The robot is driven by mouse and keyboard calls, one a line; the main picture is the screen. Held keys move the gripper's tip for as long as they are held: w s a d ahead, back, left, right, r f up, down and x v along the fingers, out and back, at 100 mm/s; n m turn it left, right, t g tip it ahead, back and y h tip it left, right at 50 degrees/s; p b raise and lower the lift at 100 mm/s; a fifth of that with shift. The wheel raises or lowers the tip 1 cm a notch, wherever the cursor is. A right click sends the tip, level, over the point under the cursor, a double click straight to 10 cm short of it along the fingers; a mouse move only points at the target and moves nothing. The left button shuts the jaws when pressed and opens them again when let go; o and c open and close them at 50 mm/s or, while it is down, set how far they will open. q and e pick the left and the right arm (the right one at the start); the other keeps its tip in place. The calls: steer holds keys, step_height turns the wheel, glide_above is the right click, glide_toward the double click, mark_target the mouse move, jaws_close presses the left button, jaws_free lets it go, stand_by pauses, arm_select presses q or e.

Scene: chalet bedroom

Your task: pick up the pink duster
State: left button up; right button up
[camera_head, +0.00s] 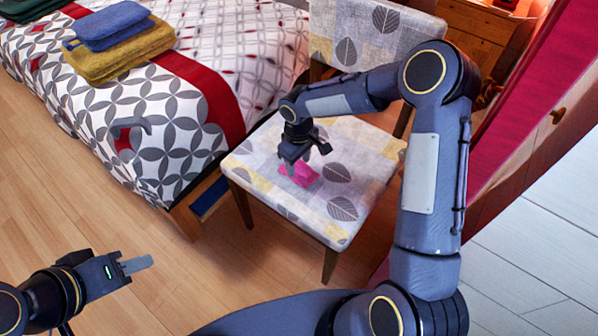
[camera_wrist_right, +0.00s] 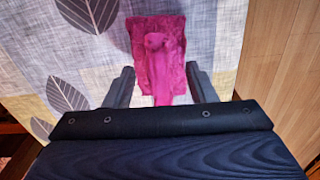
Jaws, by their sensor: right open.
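The pink duster (camera_head: 304,175) lies on the patterned seat of a chair (camera_head: 360,160). In the right wrist view the pink duster (camera_wrist_right: 157,50) points its narrow end toward my gripper. My right gripper (camera_head: 291,163) is above the seat, close to the duster. In the right wrist view its two fingers (camera_wrist_right: 158,82) are apart, one on each side of the duster's narrow end. The duster's lowest part is hidden behind the gripper body there. My left gripper (camera_head: 138,264) is at the lower left, away from the chair, and I cannot tell how far its fingers are apart.
A bed (camera_head: 190,110) with a patterned cover stands left of the chair, with folded blue (camera_head: 112,25) and yellow (camera_head: 120,58) cloths on it. A wooden cabinet (camera_head: 478,32) is behind the chair. Wooden floor (camera_head: 230,260) is clear in front.

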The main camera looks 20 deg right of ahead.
steer(key=shift+f, duration=0.35)
steer(key=shift+r, duration=0.1)
steer(key=c, duration=1.1)
steer(key=shift+o, duration=0.2)
steer(key=shift+r, duration=0.1)
steer(key=shift+r, duration=0.3)
step_height(320, 180, up, 2)
steer(key=shift+r+p, duration=0.1)
steer(key=shift+p, duration=0.45)
steer(key=s+a+r+p, duration=0.3)
steer(key=s+a+r, duration=0.5)
steer(key=a+r, duration=0.2)
steer(key=shift+a, duration=0.75)
